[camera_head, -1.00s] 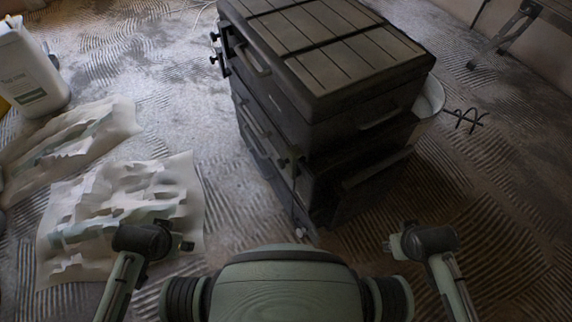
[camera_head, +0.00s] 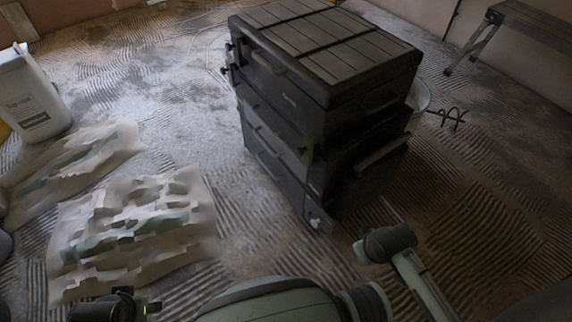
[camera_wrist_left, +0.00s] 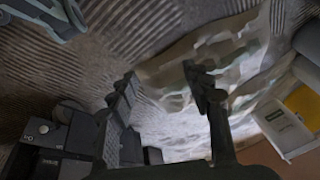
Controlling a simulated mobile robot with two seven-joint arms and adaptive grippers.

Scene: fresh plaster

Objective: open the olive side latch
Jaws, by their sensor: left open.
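A dark stacked tool box (camera_head: 330,110) stands on the floor ahead of me, its slatted lid shut. A narrow, dull piece that may be the olive side latch (camera_head: 309,150) shows at its near corner; the shade makes its colour and state hard to tell. My left gripper (camera_head: 115,305) is low at the left edge of the head view, partly cut off, well away from the box. In the left wrist view its fingers (camera_wrist_left: 165,90) are spread apart with nothing between them. The end of my right arm (camera_head: 365,248) is in front of the box; its fingers cannot be made out.
Two crumpled sheets (camera_head: 135,230) lie on the floor at left, with a white tub (camera_head: 35,100) behind them. A bench (camera_head: 530,25) stands at back right.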

